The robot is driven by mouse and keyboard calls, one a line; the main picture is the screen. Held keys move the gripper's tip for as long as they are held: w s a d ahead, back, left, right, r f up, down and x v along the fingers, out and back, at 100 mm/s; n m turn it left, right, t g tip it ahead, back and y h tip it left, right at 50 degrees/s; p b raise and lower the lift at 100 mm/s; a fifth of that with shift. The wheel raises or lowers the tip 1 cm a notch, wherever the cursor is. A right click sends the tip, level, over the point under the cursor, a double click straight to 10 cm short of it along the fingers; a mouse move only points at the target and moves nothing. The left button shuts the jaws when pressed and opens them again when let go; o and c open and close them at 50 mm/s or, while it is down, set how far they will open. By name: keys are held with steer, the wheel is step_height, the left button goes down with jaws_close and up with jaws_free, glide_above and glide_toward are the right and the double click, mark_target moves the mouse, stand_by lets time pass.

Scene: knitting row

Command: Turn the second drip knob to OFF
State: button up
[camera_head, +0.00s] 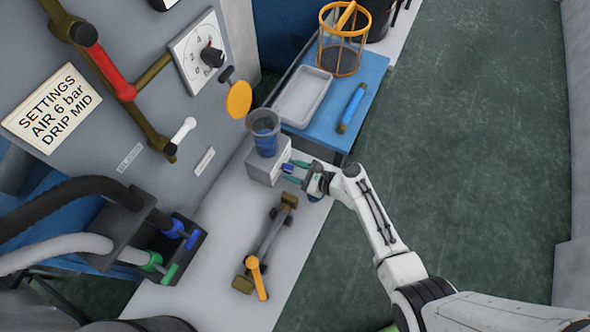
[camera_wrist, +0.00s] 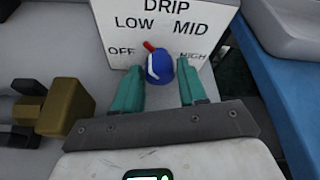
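The drip knob (camera_wrist: 160,68) is blue with a red pointer, on the front of a pale box (camera_wrist: 118,30) lettered DRIP, OFF, LOW, MID and HIGH. Its red pointer leans up and left, roughly towards LOW. In the head view the knob (camera_head: 287,168) shows small on the box (camera_head: 262,172), under a blue cup (camera_head: 264,142). My gripper (camera_wrist: 160,78) is open, with one teal finger on each side of the knob. Gaps show between the fingers and the knob in the wrist view. In the head view my gripper (camera_head: 296,172) is close in front of the box. I see no second DRIP box.
A brass fitting with an orange lever (camera_head: 256,272) lies on the pale bench (camera_head: 200,290), left of my gripper. A blue table (camera_head: 362,80) with a grey tray (camera_head: 303,96) stands behind. A settings plate (camera_head: 52,108) reads AIR 6 bar, DRIP MID. Green floor is clear at right.

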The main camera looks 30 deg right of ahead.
steer(key=c, duration=0.7)
steer(key=n+b, duration=0.1)
steer(key=n+h+b, duration=0.1)
steer(key=shift+s+a+f+t+b, duration=0.1)
steer(key=shift+a+f+t+b, duration=0.05)
steer(key=shift+f+t+b, duration=0.2)
steer(key=n+t+b, duration=0.1)
steer(key=b, duration=0.1)
steer(key=shift+n+h+b, duration=0.4)
steer(key=n+t+b, duration=0.1)
steer(key=n+b, duration=0.1)
steer(key=b, duration=0.1)
steer(key=shift+s+h+b, duration=0.1)
steer(key=shift+h+b, duration=0.2)
steer(key=shift+n+t+b, duration=0.25)
steer(key=shift+n+b, duration=0.15)
steer(key=shift+b, duration=0.3)
steer(key=shift+r, duration=0.15)
